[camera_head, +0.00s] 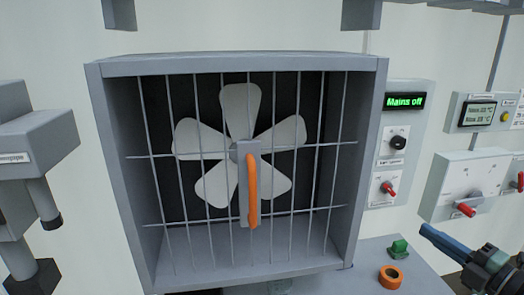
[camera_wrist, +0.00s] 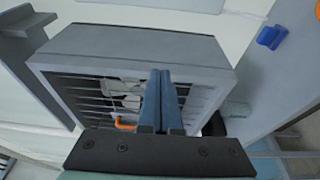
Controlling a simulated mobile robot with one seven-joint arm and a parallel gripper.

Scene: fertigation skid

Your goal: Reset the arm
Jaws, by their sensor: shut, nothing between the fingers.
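My gripper (camera_head: 427,231) is at the lower right of the head view, its blue fingers pointing left. In the wrist view my gripper (camera_wrist: 160,73) has its two blue fingers side by side and closed, with nothing between them. It is apart from the fan box (camera_head: 372,170), which lies beyond the fingers in the wrist view (camera_wrist: 140,45). Part of my arm is cut off by the right edge of the head view.
The box holds a white fan (camera_head: 215,140) behind a wire grille, with an orange handle (camera_head: 252,190) in front. A panel (camera_head: 395,150) reads "Mains off". An orange ring (camera_head: 391,277) and a green piece (camera_head: 398,249) sit on a grey surface near my gripper.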

